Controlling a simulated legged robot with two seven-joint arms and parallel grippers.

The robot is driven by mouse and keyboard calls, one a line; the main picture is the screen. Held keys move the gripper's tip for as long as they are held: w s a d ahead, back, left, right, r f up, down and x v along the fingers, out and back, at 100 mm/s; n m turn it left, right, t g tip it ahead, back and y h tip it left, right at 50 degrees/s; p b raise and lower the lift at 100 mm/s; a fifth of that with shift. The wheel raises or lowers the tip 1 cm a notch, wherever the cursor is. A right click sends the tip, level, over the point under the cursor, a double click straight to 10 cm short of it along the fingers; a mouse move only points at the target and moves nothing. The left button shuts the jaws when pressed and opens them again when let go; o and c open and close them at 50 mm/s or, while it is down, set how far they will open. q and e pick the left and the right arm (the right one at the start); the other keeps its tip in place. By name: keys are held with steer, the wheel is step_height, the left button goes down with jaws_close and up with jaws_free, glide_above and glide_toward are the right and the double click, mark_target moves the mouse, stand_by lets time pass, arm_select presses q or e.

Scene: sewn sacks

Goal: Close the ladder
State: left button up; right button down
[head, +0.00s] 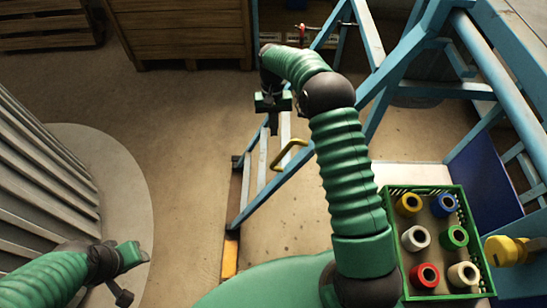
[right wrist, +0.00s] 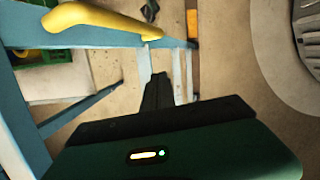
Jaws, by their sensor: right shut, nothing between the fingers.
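The blue ladder frame (head: 278,180) stands right of centre in the head view, with pale steps between its rails. A yellow handle (head: 287,155) sticks out from its lower rail. In the right wrist view, the yellow handle (right wrist: 105,18) crosses the top left beside a blue rail (right wrist: 95,38). My right gripper (head: 272,128) points down, just above and left of the handle, apart from it. Its fingers (right wrist: 157,88) are together and empty. My left gripper (head: 122,296) is low at the left, far from the ladder; its finger opening is unclear.
A green crate (head: 450,291) of coloured spools stands at the lower right, beside a yellow knob (head: 502,250). A wooden crate (head: 180,35) stands at the back. A grey ribbed object (head: 40,165) is at the left. Floor between is clear.

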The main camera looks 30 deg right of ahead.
mark_target(277, 158)
arm_select(q)
steer(key=shift+a+r+p, duration=0.1)
steer(key=shift+r+p, duration=0.05)
steer(key=shift+p, duration=0.15)
arm_select(e)
steer(key=shift+m, duration=0.3)
steer(key=s+f, duration=0.1)
steer(key=f, duration=0.2)
steer(key=s+a+f, duration=0.1)
steer(key=s+f, duration=0.1)
steer(key=f, duration=0.1)
steer(key=s+a+f, duration=0.1)
steer(key=s+f, duration=0.1)
steer(key=f, duration=0.2)
steer(key=shift+s, duration=0.15)
steer(key=shift+d, duration=0.1)
